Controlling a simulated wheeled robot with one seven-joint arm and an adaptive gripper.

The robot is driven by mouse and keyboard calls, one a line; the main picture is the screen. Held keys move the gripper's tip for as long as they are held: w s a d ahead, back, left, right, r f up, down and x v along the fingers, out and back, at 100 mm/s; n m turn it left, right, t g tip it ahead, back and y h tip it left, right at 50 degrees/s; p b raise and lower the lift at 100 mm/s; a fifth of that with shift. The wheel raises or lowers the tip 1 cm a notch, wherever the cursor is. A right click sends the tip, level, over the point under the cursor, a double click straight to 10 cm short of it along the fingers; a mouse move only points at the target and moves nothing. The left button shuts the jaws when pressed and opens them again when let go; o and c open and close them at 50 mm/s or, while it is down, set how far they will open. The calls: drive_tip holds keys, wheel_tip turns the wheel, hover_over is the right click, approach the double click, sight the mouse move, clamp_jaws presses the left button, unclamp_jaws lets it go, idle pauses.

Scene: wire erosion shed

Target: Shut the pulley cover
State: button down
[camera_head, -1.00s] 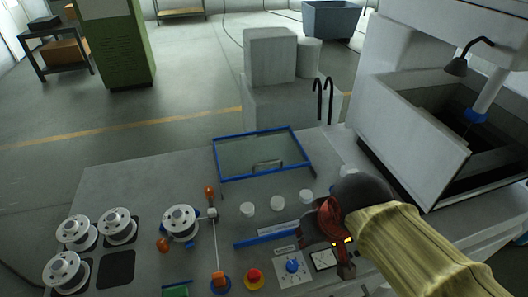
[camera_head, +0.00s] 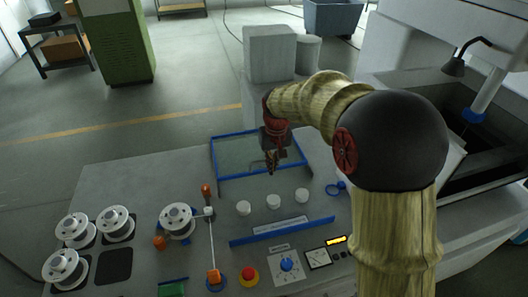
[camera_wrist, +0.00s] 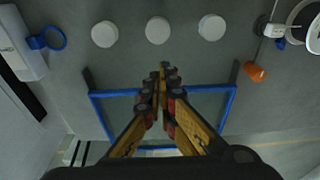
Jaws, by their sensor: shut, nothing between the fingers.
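The pulley cover (camera_head: 236,157) is a clear pane in a blue frame, standing open at the back of the grey machine top. Its frame also shows in the wrist view (camera_wrist: 115,93), with dark arms at both sides. White pulleys (camera_head: 273,202) sit uncovered in a row in front of it; they show along the top of the wrist view (camera_wrist: 158,30). My gripper (camera_head: 271,165) is shut and empty, over the cover's right half in the head view. In the wrist view its fingers (camera_wrist: 163,72) hide part of the frame; I cannot tell whether they touch it.
A blue strip (camera_head: 282,231) lies in front of the pulleys. Nearer are a red button (camera_head: 248,274) and a blue knob (camera_head: 286,264). White spools (camera_head: 115,221) stand at left. A tall grey block (camera_head: 269,55) stands behind the cover, and an open tank is at right.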

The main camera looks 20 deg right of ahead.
drive_tip(key=shift+t, duration=0.4)
drive_tip(key=w, duration=0.3)
drive_tip(key=w+f, duration=0.1)
drive_tip(key=w, duration=0.3)
drive_tip(key=w+f, duration=0.1)
drive_tip(key=w, duration=0.3)
drive_tip(key=shift+d, duration=0.25)
drive_tip(key=w+r+t, duration=0.1)
drive_tip(key=w+r, duration=0.3)
drive_tip(key=b, duration=0.2)
hover_over(261, 158)
wheel_tip(261, 158, down, 10)
drive_tip(key=shift+s+r, duration=0.15)
drive_tip(key=shift+r, duration=0.05)
drive_tip(key=s, duration=0.1)
drive_tip(key=s+r, duration=0.1)
drive_tip(key=shift+s, duration=1)
